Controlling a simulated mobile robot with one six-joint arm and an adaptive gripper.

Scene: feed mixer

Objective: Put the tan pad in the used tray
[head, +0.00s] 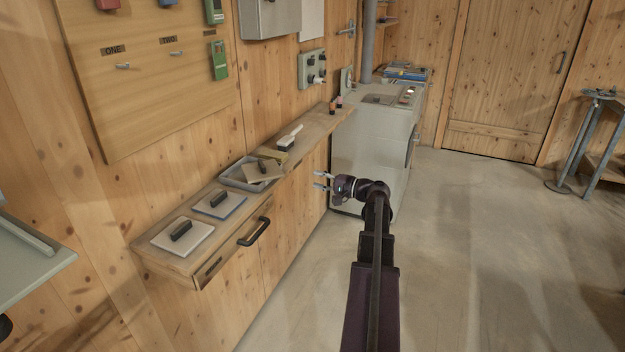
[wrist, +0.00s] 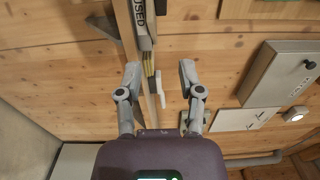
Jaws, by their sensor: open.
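The tan pad (head: 265,174), with a dark grip on top, lies tilted over the right end of a shallow grey tray (head: 233,182) on the narrow wall shelf. It overlaps the tray's rim; I cannot tell how much of it is inside. In the wrist view a label ending in "USED" (wrist: 139,12) shows at the top, seemingly on the tray's wall. My gripper (head: 321,181) is open and empty, out in front of the shelf and to the right of the pad. Its two fingers also show apart in the wrist view (wrist: 160,78).
A white pad (head: 190,242) and a blue-grey pad (head: 229,208), both with black grips, lie left of the tray. A yellowish block (head: 272,154) and a white-handled brush (head: 291,137) lie beyond. A drawer handle (head: 254,232) sticks out below.

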